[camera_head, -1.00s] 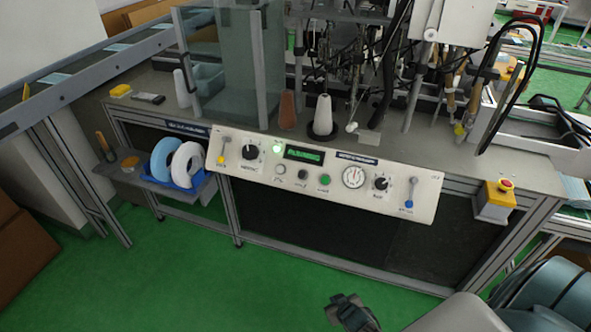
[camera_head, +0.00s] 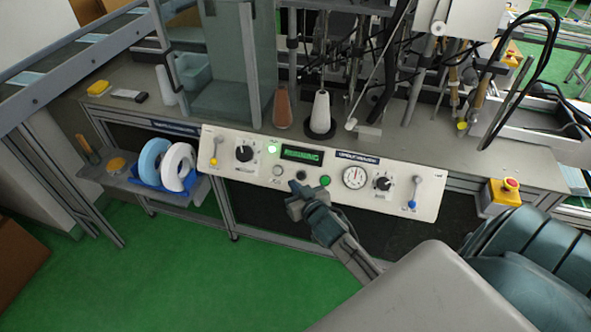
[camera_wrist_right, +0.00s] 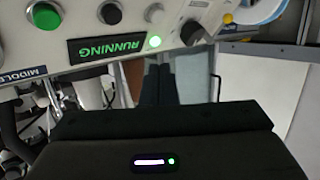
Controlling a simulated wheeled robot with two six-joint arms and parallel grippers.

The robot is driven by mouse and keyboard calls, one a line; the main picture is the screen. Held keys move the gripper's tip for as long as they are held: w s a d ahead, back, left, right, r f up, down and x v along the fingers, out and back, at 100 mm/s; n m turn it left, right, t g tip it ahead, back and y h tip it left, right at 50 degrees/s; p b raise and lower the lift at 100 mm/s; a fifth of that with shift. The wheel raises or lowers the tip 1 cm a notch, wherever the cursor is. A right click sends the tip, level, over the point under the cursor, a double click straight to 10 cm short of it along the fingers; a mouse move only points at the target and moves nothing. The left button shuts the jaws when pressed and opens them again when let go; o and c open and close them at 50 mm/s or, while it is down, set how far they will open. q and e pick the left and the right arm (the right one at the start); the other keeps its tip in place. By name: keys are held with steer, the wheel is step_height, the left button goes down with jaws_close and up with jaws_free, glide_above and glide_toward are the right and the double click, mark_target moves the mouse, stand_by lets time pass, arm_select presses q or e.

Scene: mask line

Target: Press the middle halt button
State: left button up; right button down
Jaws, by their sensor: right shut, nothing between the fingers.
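The white control panel (camera_head: 225,160) carries a row of three buttons: a pale one (camera_head: 278,170), a black one (camera_head: 301,174) in the middle and a green one (camera_head: 325,180). Their small labels are not readable. The right wrist view shows the black button (camera_wrist_right: 110,12) between the green (camera_wrist_right: 44,15) and pale (camera_wrist_right: 153,12) ones. The display (camera_wrist_right: 122,43) reads RUNNING, upside down there, beside a lit green lamp (camera_wrist_right: 154,41). My right gripper (camera_head: 294,188) is shut and empty, in front of the panel's lower edge, just below the black and pale buttons; contact cannot be told. My left gripper is out of view.
Dials and levers flank the buttons, with a gauge (camera_head: 355,177) to their right. A yellow box with a red button (camera_head: 510,185) hangs at the right. A shelf (camera_head: 125,182) with blue and white rolls juts out at the left. Green floor lies open in front.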

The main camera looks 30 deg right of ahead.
mark_target(301, 176)
steer(key=shift+w+a+r, duration=0.1)
steer(key=shift+r, duration=0.4)
steer(key=w+d+f+b, duration=0.4)
steer(key=d+f+b, duration=0.1)
steer(key=shift+w+f, duration=0.15)
steer(key=shift+f, duration=0.2)
steer(key=shift+d, duration=0.1)
stand_by(0.3)
stand_by(0.9)
